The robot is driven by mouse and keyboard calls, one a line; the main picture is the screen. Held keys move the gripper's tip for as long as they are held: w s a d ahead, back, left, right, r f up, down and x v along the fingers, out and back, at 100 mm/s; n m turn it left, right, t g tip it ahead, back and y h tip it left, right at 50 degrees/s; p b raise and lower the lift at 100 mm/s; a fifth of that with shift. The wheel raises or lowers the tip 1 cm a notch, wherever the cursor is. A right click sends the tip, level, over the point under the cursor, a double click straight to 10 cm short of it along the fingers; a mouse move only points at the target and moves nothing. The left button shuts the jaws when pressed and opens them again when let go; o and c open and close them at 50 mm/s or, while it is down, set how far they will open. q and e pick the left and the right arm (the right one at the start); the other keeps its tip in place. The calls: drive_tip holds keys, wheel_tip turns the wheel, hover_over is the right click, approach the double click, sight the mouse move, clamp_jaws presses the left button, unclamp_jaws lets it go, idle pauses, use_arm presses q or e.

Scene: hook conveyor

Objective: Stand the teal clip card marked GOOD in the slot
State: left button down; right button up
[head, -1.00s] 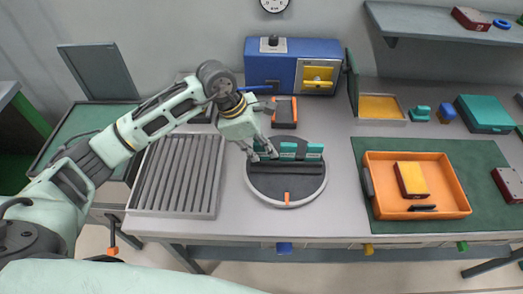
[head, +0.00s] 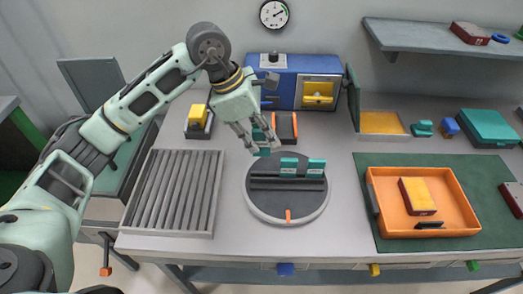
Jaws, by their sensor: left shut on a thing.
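My left gripper (head: 262,148) is shut on a teal clip card (head: 260,135) and holds it above the back left of the round dark turntable (head: 290,208). The fingers hide part of this card, and I cannot read its marking. Two other teal clip cards (head: 288,166) and (head: 316,168) stand side by side in the dark slotted holder on the turntable. Their small labels are too small to read. The left part of that holder is bare. My right gripper is not in view.
A grey ribbed tray (head: 212,222) lies left of the turntable. An orange tray (head: 465,228) holding a yellow-topped box (head: 416,196) lies to the right. Behind stand a yellow-and-black block (head: 198,118), an orange-edged dark block (head: 287,126) and a blue machine (head: 284,90).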

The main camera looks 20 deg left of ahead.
use_arm(q)
drive_tip(key=shift+r+p, duration=1.25)
drive_tip(key=shift+r, duration=1.35)
